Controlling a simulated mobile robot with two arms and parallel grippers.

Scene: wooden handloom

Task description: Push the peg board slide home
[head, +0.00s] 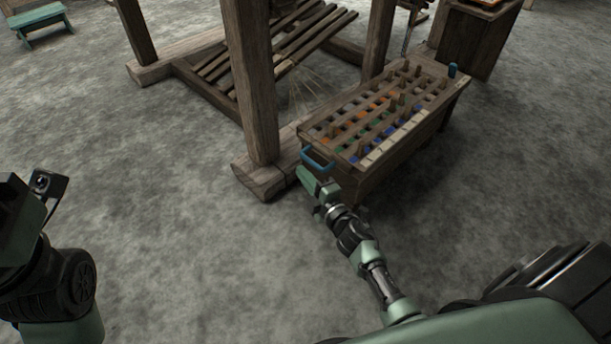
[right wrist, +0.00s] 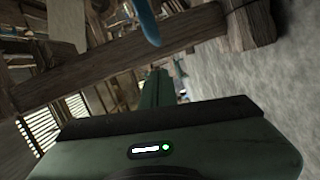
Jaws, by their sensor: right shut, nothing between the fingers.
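The peg board slide (head: 380,118) is a wooden grid with upright pegs and coloured squares, lying on top of a wooden box. A blue handle (head: 317,160) sticks out at its near left end. It also shows as a blue bar at the top of the right wrist view (right wrist: 146,22). My right gripper (head: 307,178) is shut and empty, close to the handle and just below it in the picture. I cannot tell whether they touch. In the right wrist view its green fingers (right wrist: 155,88) point toward the beam. My left arm shows at the left edge, without visible fingers.
A thick wooden loom post (head: 252,85) stands on a floor beam (head: 262,180) left of the box (head: 390,165). A small blue piece (head: 453,70) stands at the board's far corner. A teal bench (head: 43,25) is far left. The grey floor in front is clear.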

